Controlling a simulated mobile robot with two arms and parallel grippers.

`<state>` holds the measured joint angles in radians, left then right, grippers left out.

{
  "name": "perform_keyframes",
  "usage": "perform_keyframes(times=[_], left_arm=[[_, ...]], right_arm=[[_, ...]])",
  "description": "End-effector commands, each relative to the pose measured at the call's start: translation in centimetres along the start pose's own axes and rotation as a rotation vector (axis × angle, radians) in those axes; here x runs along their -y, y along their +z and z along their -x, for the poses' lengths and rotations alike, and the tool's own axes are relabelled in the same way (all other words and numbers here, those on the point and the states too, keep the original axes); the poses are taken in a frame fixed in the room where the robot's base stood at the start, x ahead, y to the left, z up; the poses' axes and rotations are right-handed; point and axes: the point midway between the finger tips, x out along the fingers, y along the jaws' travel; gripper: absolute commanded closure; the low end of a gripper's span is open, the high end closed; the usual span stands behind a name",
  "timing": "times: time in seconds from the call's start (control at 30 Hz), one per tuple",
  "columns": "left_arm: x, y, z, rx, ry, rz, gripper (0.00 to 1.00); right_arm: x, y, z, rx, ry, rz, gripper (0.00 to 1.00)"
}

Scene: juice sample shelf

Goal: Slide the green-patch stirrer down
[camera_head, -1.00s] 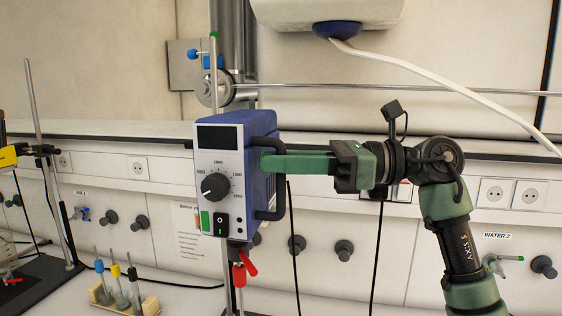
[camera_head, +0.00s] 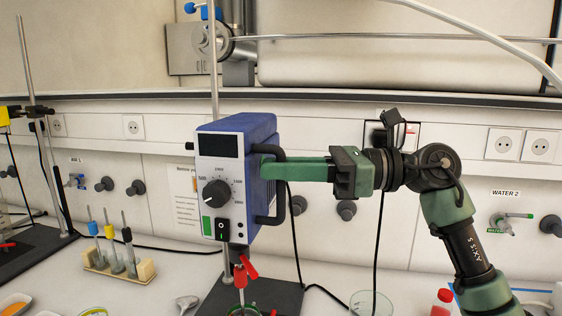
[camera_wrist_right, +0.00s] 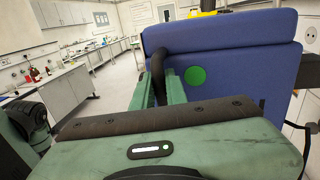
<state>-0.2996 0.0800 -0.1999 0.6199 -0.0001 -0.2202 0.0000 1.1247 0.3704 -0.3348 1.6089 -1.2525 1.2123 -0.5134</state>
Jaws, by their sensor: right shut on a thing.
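The blue stirrer (camera_head: 251,160) with a grey front panel, dial and green patch (camera_head: 206,226) is on an upright metal rod (camera_head: 214,70). Its shaft with a red chuck (camera_head: 241,270) hangs below, over a glass vessel (camera_head: 245,309) on the dark base. My right gripper (camera_head: 268,168) is shut on the stirrer's black side handle (camera_head: 282,190). In the right wrist view the blue housing (camera_wrist_right: 225,50) fills the upper right, with a round green mark (camera_wrist_right: 196,76) and the handle (camera_wrist_right: 157,75) at the fingers. The fingertips are partly hidden. My left gripper is not in view.
A rack (camera_head: 118,266) with several stoppered tubes stands at left, near another stand (camera_head: 36,130). A glass beaker (camera_head: 371,304) and a red-capped bottle (camera_head: 442,302) stand at lower right. Dishes lie at lower left.

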Motion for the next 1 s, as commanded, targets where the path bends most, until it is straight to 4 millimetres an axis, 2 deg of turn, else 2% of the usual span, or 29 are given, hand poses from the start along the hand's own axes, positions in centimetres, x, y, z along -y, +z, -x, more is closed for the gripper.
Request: perform_keyframes(times=[0.03,0.3,0.87,0.9,0.97,1.0], left_arm=[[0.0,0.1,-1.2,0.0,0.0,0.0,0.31],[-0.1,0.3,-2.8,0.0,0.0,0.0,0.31],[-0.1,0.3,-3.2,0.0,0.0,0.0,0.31],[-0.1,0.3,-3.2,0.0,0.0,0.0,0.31],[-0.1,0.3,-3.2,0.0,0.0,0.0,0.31],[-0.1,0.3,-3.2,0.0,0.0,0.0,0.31]], right_arm=[[0.0,-1.6,0.0,-0.008,0.001,-0.002,1.0],[0.0,-3.8,0.0,-0.006,0.001,-0.002,1.0],[0.0,-4.6,-0.1,-0.011,0.004,-0.004,1.0],[0.0,-4.7,-0.1,-0.012,0.004,-0.004,0.84],[0.0,-4.6,-0.1,-0.011,0.003,-0.004,0.67],[0.0,-4.6,-0.1,-0.009,0.003,-0.003,0.65]])
